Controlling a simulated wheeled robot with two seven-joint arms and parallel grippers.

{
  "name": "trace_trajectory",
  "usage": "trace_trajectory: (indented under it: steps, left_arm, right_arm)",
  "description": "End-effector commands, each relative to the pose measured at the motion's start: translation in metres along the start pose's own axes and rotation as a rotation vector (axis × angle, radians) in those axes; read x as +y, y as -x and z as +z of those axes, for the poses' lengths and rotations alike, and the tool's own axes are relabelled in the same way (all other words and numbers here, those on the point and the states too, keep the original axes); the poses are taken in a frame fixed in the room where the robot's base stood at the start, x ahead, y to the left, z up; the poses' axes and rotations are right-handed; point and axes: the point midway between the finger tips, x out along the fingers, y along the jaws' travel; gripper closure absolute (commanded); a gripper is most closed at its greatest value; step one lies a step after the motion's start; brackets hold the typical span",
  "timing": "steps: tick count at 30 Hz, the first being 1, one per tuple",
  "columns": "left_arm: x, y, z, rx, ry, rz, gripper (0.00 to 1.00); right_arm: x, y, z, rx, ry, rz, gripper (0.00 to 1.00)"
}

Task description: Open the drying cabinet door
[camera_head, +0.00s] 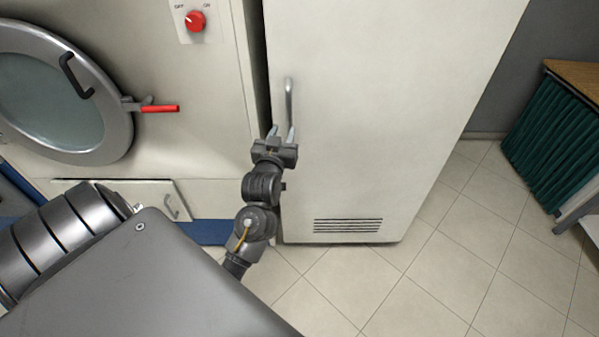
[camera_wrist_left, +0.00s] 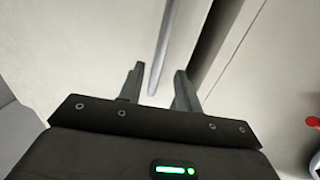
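The drying cabinet door (camera_head: 390,110) is a tall, off-white panel with a vent grille near its bottom, and it looks closed. Its vertical grey bar handle (camera_head: 289,98) is at the door's left edge. My left gripper (camera_head: 281,132) is at the lower end of the handle, its fingers pointing up toward it. In the left wrist view the gripper (camera_wrist_left: 159,70) is open. The handle (camera_wrist_left: 166,45) runs between its two fingers there, and I see no finger closed on it. Contact cannot be told. My right gripper is not in view.
A machine with a round glass door (camera_head: 50,100) and a red-gripped lever (camera_head: 160,109) stands at left. A red knob (camera_head: 195,21) is above. A table with a green curtain (camera_head: 555,135) stands at right. Tiled floor (camera_head: 400,285) is clear before the cabinet.

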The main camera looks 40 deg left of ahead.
Motion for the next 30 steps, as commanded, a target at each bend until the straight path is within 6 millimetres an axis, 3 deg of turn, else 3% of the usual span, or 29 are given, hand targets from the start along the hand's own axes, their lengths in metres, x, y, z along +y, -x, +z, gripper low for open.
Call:
trace_trajectory:
  steps: [4,15,30]
  left_arm:
    - [0.002,0.028,0.007,-0.011,-0.003,0.003,0.66]
    - [0.025,0.017,0.083,-0.137,-0.065,0.060,0.66]
    - [0.048,0.026,0.187,-0.302,-0.139,0.136,0.66]
  right_arm:
    - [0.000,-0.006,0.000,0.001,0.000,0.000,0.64]
    - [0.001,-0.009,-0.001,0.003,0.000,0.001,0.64]
    - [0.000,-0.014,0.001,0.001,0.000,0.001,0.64]
